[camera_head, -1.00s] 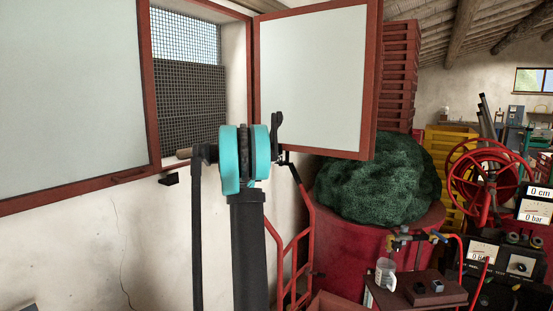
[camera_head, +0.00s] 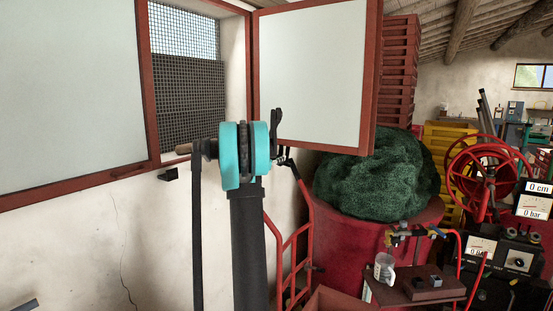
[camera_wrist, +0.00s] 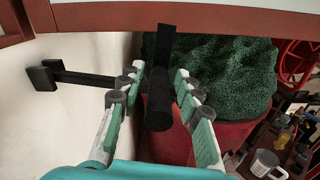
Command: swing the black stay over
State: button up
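The black stay (camera_wrist: 85,78) shows in the wrist view as a bar running right from a black block on the pale wall. It passes behind one finger towards an upright black grip piece (camera_wrist: 161,95). My gripper (camera_wrist: 156,74) is open, with one finger on each side of this piece. Narrow gaps seem to show beside it; contact is unclear. In the head view, my teal wrist and dark arm hide most of the gripper. The open right shutter (camera_head: 315,80), pale with a red frame, stands just behind it.
The left shutter (camera_head: 70,90) lies to the left of the meshed window (camera_head: 188,95). A red hand truck (camera_head: 300,245) leans near the wall. A red tub (camera_head: 345,245) with a green net heap (camera_head: 380,180) stands to the right. A small table (camera_head: 415,292) bears a mug (camera_head: 384,267).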

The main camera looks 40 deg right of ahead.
jog(key=shift+a, duration=0.15)
jog(key=v, duration=1.1)
jog(key=shift+s+a, duration=0.2)
jog(key=shift+a, duration=0.1)
